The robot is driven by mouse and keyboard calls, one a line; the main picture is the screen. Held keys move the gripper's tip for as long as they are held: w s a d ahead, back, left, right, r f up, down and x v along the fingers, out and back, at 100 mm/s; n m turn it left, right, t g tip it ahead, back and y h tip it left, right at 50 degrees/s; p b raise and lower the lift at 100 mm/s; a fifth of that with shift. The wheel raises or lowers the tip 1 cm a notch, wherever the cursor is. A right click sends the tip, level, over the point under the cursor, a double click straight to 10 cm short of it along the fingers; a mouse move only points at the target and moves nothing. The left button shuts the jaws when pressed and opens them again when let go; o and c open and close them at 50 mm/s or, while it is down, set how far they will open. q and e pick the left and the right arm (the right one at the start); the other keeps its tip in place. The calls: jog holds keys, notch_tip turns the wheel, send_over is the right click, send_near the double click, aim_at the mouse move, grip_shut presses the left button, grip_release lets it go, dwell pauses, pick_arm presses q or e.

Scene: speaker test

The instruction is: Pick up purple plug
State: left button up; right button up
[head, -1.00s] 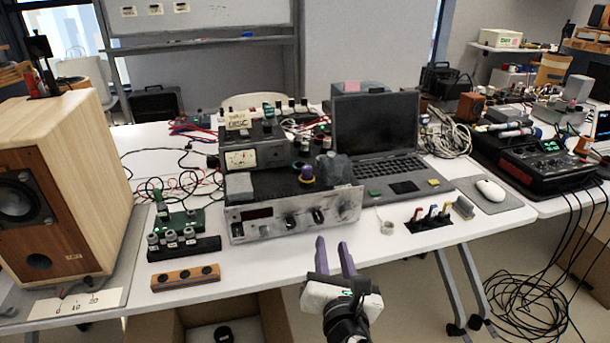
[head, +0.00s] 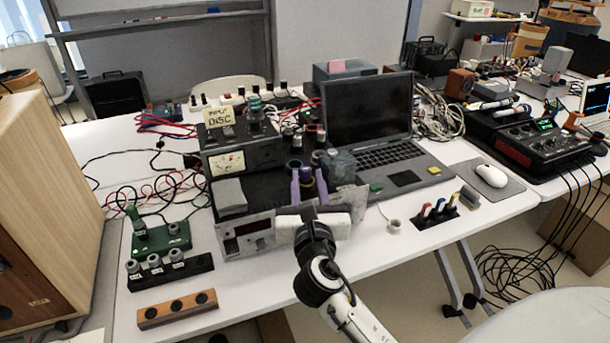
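The purple plug (head: 306,182) stands on top of the black-topped amplifier (head: 246,239) at the centre of the table, partly hidden by my gripper. My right gripper (head: 308,176) reaches over the amplifier's front edge from below. Its two purple fingers are apart, one on either side of the plug. I cannot tell whether they touch it. The white gripper body hides part of the amplifier's front panel. My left gripper is not in view.
A dark grey lump (head: 338,165) sits close to the right finger. An open laptop (head: 367,110) stands to the right. A meter box (head: 236,160) is behind left, and a wooden block with holes (head: 177,309) lies front left. Cables lie around the table's left side.

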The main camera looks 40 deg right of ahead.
aim_at(306, 168)
jog(key=x, duration=0.4)
jog(key=shift+w+d, duration=0.1)
jog(key=shift+w, duration=0.25)
grip_shut()
